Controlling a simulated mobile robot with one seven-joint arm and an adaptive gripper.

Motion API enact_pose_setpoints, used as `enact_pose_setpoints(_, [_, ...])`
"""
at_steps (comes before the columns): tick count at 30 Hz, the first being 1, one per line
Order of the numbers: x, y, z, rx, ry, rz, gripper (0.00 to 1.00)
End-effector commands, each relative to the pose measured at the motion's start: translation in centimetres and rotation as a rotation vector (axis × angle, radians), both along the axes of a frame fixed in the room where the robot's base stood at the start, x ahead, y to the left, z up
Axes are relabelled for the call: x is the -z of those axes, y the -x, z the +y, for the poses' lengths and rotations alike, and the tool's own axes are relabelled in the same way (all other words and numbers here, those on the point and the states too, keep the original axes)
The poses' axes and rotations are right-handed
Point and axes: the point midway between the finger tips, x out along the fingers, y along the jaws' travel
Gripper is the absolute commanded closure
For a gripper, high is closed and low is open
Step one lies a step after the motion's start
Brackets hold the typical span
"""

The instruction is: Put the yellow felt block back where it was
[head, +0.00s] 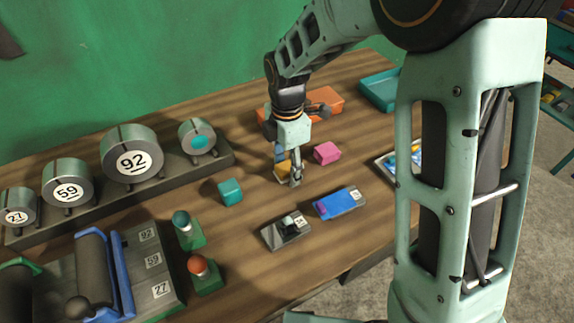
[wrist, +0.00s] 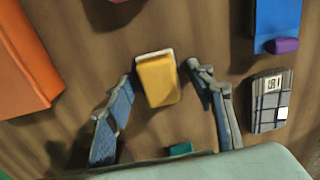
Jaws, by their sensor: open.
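The yellow felt block (head: 282,171) sits on the wooden table, partly covered by my gripper in the head view. In the wrist view the yellow block (wrist: 157,82) lies just ahead of and between the fingertips, with a pale edge along its far end. My gripper (wrist: 161,78) is open, one finger to each side of the block, with a visible gap on both sides. In the head view my gripper (head: 289,165) points down at the block. I cannot tell its exact height above the table.
A pink block (head: 327,152) and a teal block (head: 230,192) stand close by. A blue plate (head: 341,203) and a dark plate with a knob (head: 286,230) lie in front. An orange tray (head: 325,101) is behind. Numbered cylinders (head: 131,155) stand left.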

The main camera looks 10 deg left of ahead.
Motion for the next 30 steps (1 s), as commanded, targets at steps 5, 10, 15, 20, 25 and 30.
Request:
enact_pose_setpoints(5, [-0.8,-0.1,0.0,0.000,0.000,-0.002,0.51])
enact_pose_setpoints(10, [-3.7,-0.1,0.1,0.000,-0.002,-0.005,0.51])
enact_pose_setpoints(15, [-7.5,-0.1,0.1,0.001,-0.003,-0.005,0.51])
enact_pose_setpoints(20, [-10.4,-0.1,0.0,0.000,-0.002,-0.003,0.51])
enact_pose_setpoints(25, [-12.0,0.0,0.0,0.000,-0.001,-0.002,0.51])
enact_pose_setpoints(30, [-12.4,0.0,0.0,0.000,0.000,0.000,0.51])
